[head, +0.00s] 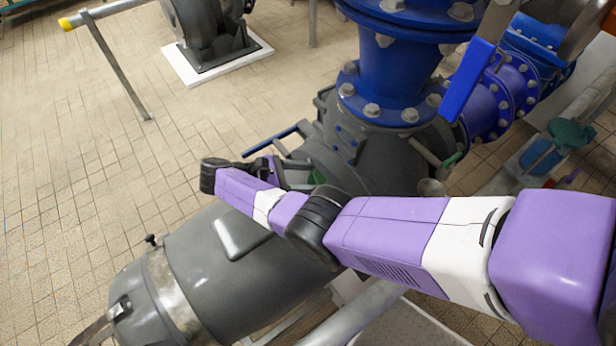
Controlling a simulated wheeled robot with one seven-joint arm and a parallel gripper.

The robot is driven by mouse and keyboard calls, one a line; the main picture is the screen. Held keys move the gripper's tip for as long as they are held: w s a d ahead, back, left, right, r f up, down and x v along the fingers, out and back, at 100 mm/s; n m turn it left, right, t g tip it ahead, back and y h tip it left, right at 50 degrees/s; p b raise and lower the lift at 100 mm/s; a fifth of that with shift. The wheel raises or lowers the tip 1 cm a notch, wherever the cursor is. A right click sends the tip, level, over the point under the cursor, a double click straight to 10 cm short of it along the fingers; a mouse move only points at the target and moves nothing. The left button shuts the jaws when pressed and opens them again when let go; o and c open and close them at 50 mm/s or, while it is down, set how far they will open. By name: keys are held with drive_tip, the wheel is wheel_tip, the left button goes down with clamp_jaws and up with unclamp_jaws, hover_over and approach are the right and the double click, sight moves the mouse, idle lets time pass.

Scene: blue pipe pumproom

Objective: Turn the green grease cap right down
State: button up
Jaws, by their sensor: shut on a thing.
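My arm reaches in from the right, and its wrist bends back toward the pump. My gripper (297,177) is small and dark in the head view, partly hidden behind my forearm, at the dark grey pump casing (385,160). A sliver of green, the grease cap (318,179), shows right at the fingers, and my gripper is shut on it. Most of the cap is hidden by the gripper and my arm. How far down the cap sits cannot be seen.
A grey motor (225,260) lies below my forearm. Blue flanged pipe (395,75) rises above the pump, with a blue lever (468,80) hanging at its right. A blue cup with a green top (570,133) stands at far right. Tiled floor (75,180) is clear at left.

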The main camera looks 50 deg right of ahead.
drive_tip(key=o, duration=1.4)
drive_tip(key=shift+c, duration=0.2)
drive_tip(key=v, duration=0.7)
drive_tip(key=shift+w+a+b, duration=0.2)
drive_tip(key=shift+a+b, duration=0.05)
drive_tip(key=shift+b, duration=0.05)
drive_tip(key=shift+r, duration=0.1)
